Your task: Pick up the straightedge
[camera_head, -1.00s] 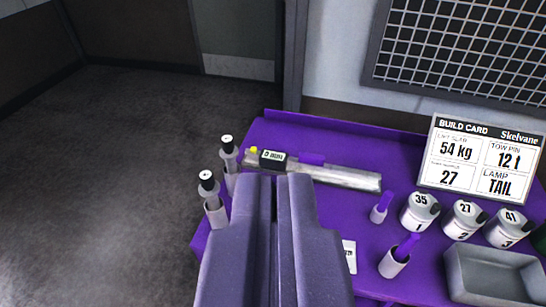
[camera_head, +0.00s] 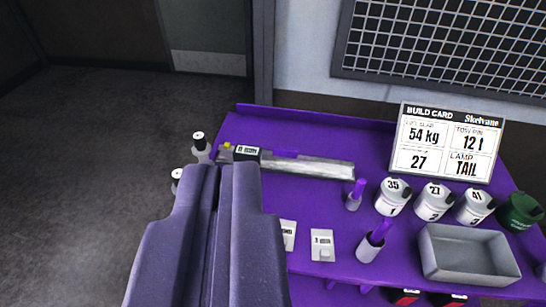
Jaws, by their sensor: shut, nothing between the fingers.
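The straightedge (camera_head: 318,168) seems to be the long pale grey metal bar lying along the back of the purple bench. It has a purple raised part on top, and a black block with a white label and a yellow tip at its left end. My gripper (camera_head: 225,172) fills the lower left of the view. Its two purple-grey fingers are shut with nothing between them. The fingertips show just in front of the bar's left end in the picture; I cannot tell the gap in depth.
Two white-topped cylinders (camera_head: 199,143) stand at the bench's left edge, one partly hidden by my gripper. Purple-handled holders (camera_head: 354,196), numbered white jars (camera_head: 392,198), a green jar (camera_head: 518,212), a grey tray (camera_head: 470,255) and the build card (camera_head: 447,143) are on the right.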

